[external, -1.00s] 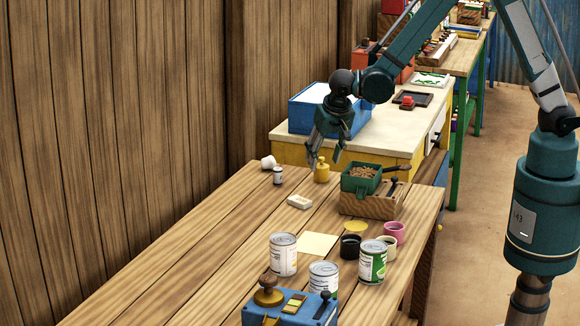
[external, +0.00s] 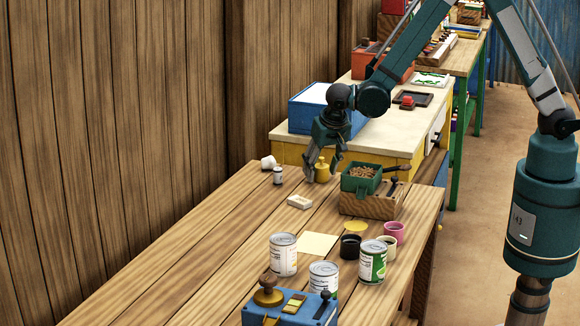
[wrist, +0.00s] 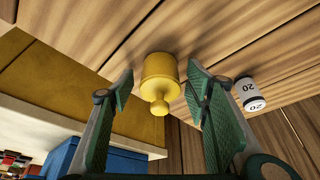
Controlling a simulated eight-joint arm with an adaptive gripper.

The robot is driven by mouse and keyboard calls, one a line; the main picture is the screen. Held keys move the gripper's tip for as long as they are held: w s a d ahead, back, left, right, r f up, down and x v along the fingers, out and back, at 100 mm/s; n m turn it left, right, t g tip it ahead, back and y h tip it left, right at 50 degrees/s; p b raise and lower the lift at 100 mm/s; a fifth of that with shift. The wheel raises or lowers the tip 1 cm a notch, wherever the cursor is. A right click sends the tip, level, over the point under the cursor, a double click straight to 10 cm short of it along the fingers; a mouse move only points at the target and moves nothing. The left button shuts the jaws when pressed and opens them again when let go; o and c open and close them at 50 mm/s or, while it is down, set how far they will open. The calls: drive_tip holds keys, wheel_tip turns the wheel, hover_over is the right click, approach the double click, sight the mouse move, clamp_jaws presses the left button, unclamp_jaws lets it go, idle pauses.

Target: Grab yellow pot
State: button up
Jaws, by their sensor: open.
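The yellow pot (external: 322,170), a small rounded body with a knob on top, stands upright on the wooden table near its far end. In the wrist view the yellow pot (wrist: 159,80) shows between the two fingers, with gaps on both sides. My gripper (external: 322,174) is open, pointing down, with its fingers around the pot's position in the external view. In the wrist view my gripper (wrist: 160,100) has its green pads apart and holds nothing. Part of the pot is hidden behind a finger in the external view.
A small white container marked 20 (wrist: 249,93) stands near the right finger. A green tray of brown pieces (external: 361,178) on a wooden box (external: 368,204) stands right of the pot. A white block (external: 299,202) lies nearer. A blue box (external: 300,112) stands behind.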

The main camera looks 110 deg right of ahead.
drive_tip(key=shift+c, duration=0.5)
drive_tip(key=c, duration=1)
drive_tip(key=shift+r, duration=0.15)
drive_tip(key=shift+c, duration=0.2)
drive_tip(key=shift+r+p, duration=0.75)
drive_tip(key=shift+r, duration=4.15)
